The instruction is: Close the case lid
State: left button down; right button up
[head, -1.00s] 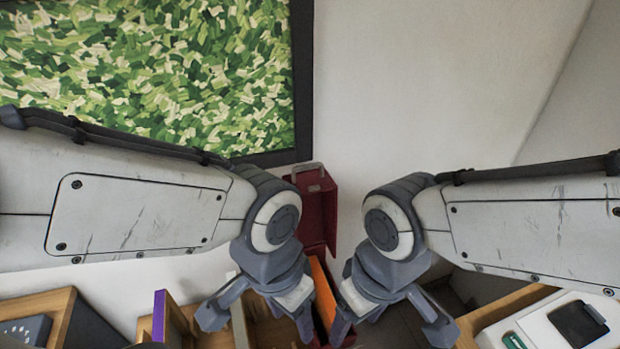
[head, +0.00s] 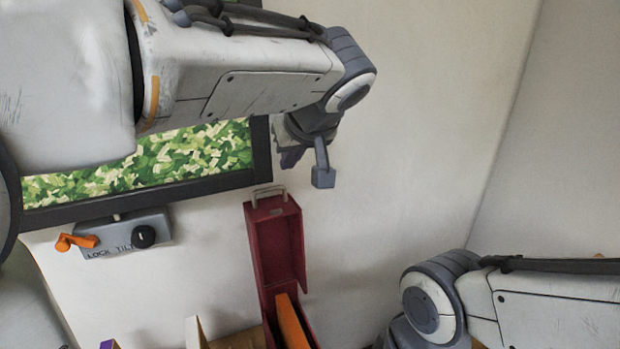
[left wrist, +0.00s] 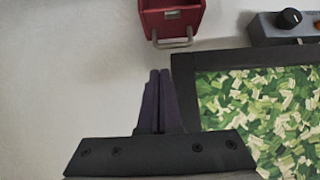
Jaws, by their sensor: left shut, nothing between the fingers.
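The dark red case stands low in the head view. Its lid (head: 277,245) is open and stands upright, with a grey handle (head: 268,193) on its top edge. The case body (head: 308,330) runs out of the bottom of the picture, with an orange panel (head: 291,322) in it. My left gripper (head: 307,168) is above and slightly right of the lid, apart from it, shut and empty. In the left wrist view its fingers (left wrist: 158,75) are together, and the lid (left wrist: 172,18) shows ahead of them. My right gripper is out of view.
A black-framed green panel (head: 160,196) is left of my left gripper. A grey box with a black knob and orange lever (head: 120,237) sits below it. The pale wall (head: 420,130) is bare at right. Wooden parts (head: 240,340) show at the bottom.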

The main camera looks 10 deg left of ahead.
pick_arm(q)
jog(key=p+x, duration=0.1)
jog(key=x, duration=0.8)
jog(key=shift+w+a+f, duration=0.15)
jog(key=shift+w+f, duration=0.05)
jog(key=shift+f, duration=0.1)
